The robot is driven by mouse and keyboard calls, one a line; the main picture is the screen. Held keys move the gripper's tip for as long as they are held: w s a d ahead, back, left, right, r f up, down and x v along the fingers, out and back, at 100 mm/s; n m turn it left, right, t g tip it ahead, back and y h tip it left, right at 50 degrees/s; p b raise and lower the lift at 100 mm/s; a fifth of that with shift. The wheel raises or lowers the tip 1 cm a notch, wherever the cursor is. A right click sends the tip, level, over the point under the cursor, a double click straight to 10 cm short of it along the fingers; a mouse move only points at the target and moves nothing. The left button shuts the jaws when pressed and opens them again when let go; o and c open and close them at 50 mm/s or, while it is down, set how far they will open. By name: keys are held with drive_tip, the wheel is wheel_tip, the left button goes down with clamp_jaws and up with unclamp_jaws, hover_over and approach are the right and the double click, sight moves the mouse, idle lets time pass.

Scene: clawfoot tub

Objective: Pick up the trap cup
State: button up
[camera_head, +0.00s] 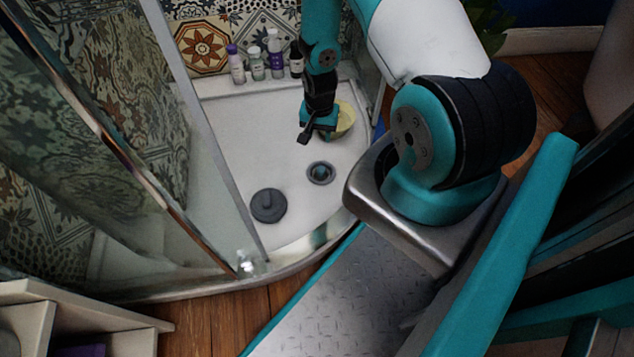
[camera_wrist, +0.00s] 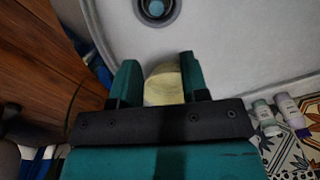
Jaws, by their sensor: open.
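A pale yellow cup-like thing (camera_head: 345,118), which I take for the trap cup, is on the white shower tray near its right side. My gripper (camera_head: 312,137) points down and partly hides it in the head view. In the wrist view the cup (camera_wrist: 162,86) shows between the two teal fingers of my gripper (camera_wrist: 158,60), with its lower part hidden by the gripper body. The fingers stand apart. I cannot tell whether either one touches the cup. The round drain (camera_head: 320,173) is in the tray, and it also shows in the wrist view (camera_wrist: 156,8).
A dark grey round cover (camera_head: 268,206) lies on the white shower tray (camera_head: 240,140), left of the drain. Several bottles (camera_head: 255,64) stand along the tiled back wall. A glass panel (camera_head: 205,130) stands at the left.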

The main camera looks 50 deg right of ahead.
drive_tip(key=b, duration=0.7)
approach(321, 168)
drive_tip(key=f, duration=0.5)
drive_tip(key=shift+s+a+f, duration=0.1)
drive_tip(key=shift+a, duration=0.1)
drive_tip(key=f+b, duration=0.5)
drive_tip(key=shift+d+f, duration=0.1)
drive_tip(key=shift+d, duration=0.1)
drive_tip(key=c, duration=0.7)
drive_tip(key=shift+c, duration=0.2)
